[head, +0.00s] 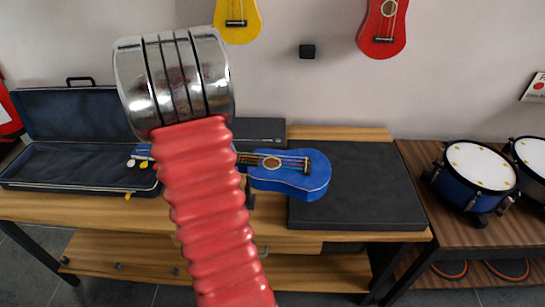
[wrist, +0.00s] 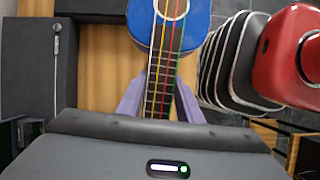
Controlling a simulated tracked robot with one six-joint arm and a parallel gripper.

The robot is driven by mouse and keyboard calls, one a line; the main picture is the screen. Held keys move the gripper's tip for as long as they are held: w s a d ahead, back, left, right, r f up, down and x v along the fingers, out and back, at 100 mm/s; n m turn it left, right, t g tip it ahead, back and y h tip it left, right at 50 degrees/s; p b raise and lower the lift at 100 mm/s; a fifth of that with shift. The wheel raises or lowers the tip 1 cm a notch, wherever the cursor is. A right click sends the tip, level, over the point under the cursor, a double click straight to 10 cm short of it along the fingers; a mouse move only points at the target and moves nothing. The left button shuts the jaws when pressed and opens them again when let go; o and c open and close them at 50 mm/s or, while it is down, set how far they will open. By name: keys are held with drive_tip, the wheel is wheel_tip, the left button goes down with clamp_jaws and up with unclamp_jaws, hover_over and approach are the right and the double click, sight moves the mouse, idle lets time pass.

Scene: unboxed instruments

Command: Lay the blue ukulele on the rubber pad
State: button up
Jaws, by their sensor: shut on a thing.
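The blue ukulele (head: 318,178) is level, its body towards the right, in front of the left part of the dark rubber pad (head: 400,205) in the head view. Its neck runs left behind my arm. In the wrist view the ukulele body (wrist: 187,33) is at the top, with the neck towards me. My gripper (wrist: 160,88) is shut on the neck between its two purple fingers. Whether the body touches the pad cannot be told.
An open dark instrument case (head: 75,115) lies on the left of the wooden bench. A flat dark box (head: 262,128) lies behind the ukulele. Drums (head: 480,168) stand on a side table at right. A red chair (wrist: 285,60) and stacked dark seats show in the wrist view.

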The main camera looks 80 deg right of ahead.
sight(257, 159)
drive_tip(key=shift+n+h, duration=0.3)
drive_tip(key=shift+n, duration=0.3)
drive_tip(key=s+d, duration=0.1)
drive_tip(key=s, duration=0.7)
drive_tip(key=s+d+r, duration=0.1)
drive_tip(key=s, duration=0.3)
drive_tip(key=shift+s+d, duration=0.25)
drive_tip(key=shift+d, duration=0.05)
drive_tip(key=shift+f, duration=0.1)
wheel_tip(257, 159, down, 10)
drive_tip(key=shift+f, duration=0.35)
idle(1.7)
drive_tip(key=o, duration=1.2)
drive_tip(key=v, duration=1.3)
drive_tip(key=shift+w+r, duration=0.15)
drive_tip(key=shift+r, duration=0.15)
